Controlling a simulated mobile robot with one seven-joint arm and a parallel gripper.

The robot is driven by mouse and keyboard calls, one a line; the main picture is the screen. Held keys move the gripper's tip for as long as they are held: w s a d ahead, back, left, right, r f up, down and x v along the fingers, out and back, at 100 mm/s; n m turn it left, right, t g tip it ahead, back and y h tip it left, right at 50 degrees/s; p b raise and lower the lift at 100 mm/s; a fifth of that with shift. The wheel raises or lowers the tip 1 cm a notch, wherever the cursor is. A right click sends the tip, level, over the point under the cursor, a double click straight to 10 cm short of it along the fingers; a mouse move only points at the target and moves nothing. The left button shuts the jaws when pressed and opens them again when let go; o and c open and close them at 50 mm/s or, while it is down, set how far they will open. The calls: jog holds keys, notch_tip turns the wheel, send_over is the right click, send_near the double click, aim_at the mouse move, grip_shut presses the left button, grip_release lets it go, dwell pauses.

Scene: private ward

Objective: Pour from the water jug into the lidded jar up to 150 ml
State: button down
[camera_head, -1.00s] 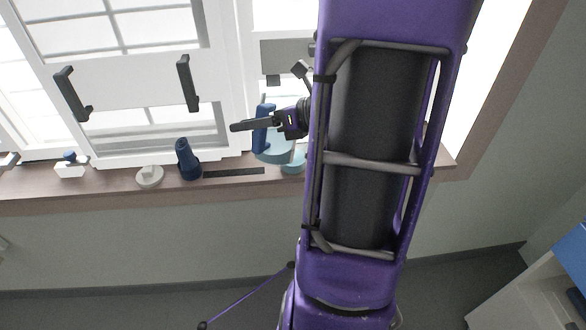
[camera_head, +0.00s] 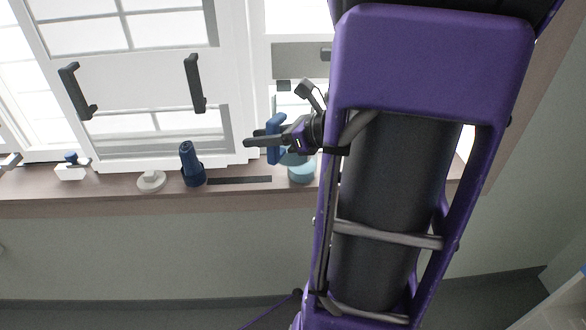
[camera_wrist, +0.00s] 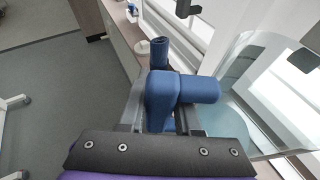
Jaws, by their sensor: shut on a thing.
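The water jug is a clear, pale blue vessel with a thick dark blue handle (camera_head: 275,140). My gripper (camera_head: 262,140) is shut on this handle, in front of the window sill. In the wrist view the handle (camera_wrist: 162,98) sits between my fingers, and the jug's clear body (camera_wrist: 262,85) fills the right side. I cannot tell its water level or exact tilt.
On the sill (camera_head: 110,186) stand a dark blue upright object (camera_head: 192,165), a white round piece (camera_head: 151,181) and a white block with a blue top (camera_head: 71,168). A dark flat strip (camera_head: 240,180) lies between the blue object and the teal container. Window frames with dark handles (camera_head: 196,83) rise behind.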

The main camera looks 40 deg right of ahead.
aim_at(268, 119)
notch_tip(268, 119, up, 4)
jog(key=p, duration=0.3)
jog(key=shift+p, duration=0.35)
jog(key=shift+f+b, duration=0.1)
jog(key=shift+b, duration=0.4)
